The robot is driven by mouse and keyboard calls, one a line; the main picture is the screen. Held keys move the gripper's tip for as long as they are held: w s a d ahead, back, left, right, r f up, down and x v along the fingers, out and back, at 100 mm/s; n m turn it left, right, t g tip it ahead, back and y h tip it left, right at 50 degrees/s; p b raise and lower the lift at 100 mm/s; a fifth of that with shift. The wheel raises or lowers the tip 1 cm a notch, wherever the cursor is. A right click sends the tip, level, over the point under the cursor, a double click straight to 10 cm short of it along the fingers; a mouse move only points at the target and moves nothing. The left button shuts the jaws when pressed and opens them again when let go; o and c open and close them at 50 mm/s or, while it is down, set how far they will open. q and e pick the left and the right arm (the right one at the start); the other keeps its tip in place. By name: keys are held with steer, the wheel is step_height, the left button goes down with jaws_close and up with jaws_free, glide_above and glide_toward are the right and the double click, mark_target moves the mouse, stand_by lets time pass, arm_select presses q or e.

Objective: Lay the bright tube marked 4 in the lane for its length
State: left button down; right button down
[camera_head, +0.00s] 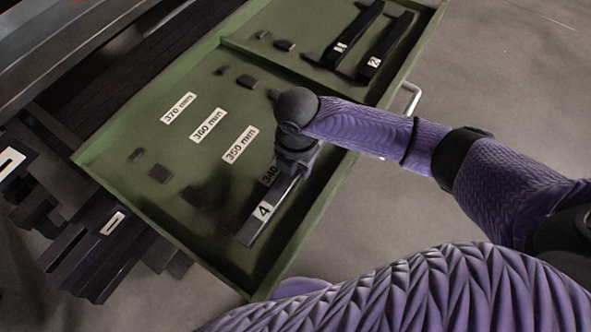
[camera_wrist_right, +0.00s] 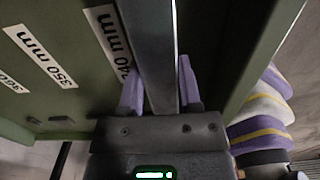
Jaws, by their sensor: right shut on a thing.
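The bright grey tube marked 4 (camera_head: 251,226) is in the near-right part of the green tray, along the tray's right side. Its marked end points to the lower left, and its other end is under my right gripper. My right gripper (camera_head: 297,158) is shut on the tube; in the right wrist view its two purple fingers (camera_wrist_right: 160,90) stand on either side of the tube (camera_wrist_right: 148,35). The tube partly covers the 340 mm label (camera_head: 269,174). I cannot tell whether it touches the tray floor. My left gripper is not in view.
The green tray (camera_head: 165,75) has labels for 350 mm (camera_head: 240,144), 360 mm (camera_head: 208,125) and 370 mm (camera_head: 178,108), with small dark blocks around them. Two dark tubes (camera_head: 352,35) (camera_head: 385,46) lie in the far compartment. Dark machinery (camera_head: 60,60) stands at left.

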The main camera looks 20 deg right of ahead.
step_height(320, 180, down, 2)
steer(key=shift+f+b, duration=0.1)
steer(key=shift+b, duration=0.2)
steer(key=shift+r, duration=0.3)
steer(key=shift+c, duration=2.1)
jaws_free()
steer(key=shift+f, duration=0.1)
steer(key=shift+o, duration=0.7)
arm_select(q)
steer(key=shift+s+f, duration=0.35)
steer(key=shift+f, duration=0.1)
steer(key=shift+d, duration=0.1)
arm_select(e)
step_height(320, 180, up, 12)
steer(key=p, duration=0.7)
steer(key=shift+f+p, duration=0.1)
steer(key=shift+p, duration=0.25)
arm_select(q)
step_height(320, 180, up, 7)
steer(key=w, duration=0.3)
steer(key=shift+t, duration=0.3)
arm_select(e)
steer(key=shift+r, duration=0.2)
